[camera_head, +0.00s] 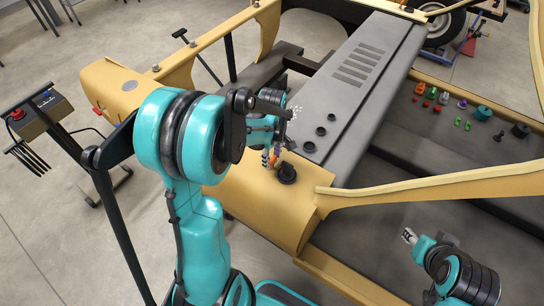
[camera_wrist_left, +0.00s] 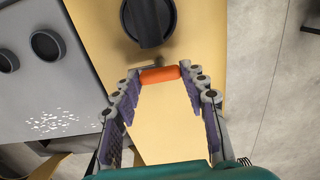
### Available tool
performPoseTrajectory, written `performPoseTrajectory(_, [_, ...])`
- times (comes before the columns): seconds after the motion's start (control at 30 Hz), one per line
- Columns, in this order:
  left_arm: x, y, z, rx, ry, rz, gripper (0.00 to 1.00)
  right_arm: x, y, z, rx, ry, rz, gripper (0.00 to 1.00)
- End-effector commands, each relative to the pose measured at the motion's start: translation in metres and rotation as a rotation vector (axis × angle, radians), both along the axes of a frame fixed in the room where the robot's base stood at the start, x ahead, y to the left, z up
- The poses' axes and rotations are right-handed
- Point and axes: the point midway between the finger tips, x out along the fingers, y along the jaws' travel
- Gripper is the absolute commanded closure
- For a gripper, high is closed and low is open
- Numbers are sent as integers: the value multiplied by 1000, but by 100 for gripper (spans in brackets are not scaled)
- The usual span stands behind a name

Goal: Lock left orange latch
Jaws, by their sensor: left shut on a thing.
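The orange latch (camera_wrist_left: 160,75) is a short orange bar beside a round black knob (camera_wrist_left: 150,20) on the tan beam. In the wrist view my left gripper (camera_wrist_left: 159,73) has one fingertip at each end of the bar and is shut on it. In the head view the left gripper (camera_head: 270,156) reaches down to the beam, with a bit of the orange latch (camera_head: 274,160) showing just left of the black knob (camera_head: 287,173). My arm hides part of the area. My right gripper (camera_head: 409,236) is at the lower right, away from the latch; its fingers are too small to judge.
A grey panel (camera_head: 365,65) with slots and round black parts lies beyond the latch. A tan rail (camera_head: 440,188) runs to the right. Several small coloured parts (camera_head: 443,97) lie on a dark surface at the right. A control stand (camera_head: 38,113) stands on the floor at left.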

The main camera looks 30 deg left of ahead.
Motion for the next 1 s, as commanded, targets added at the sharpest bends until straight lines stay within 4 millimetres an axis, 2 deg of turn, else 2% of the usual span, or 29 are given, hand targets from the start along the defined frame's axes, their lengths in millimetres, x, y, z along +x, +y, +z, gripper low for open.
performPoseTrajectory(0.37, [1,0,-1,0,-1,-135,86,0,0,-8,0,0,0,60])
performPoseTrajectory(1.0, [0,0,-1,1,-1,-722,86,0,0,-32,0,0,0,60])
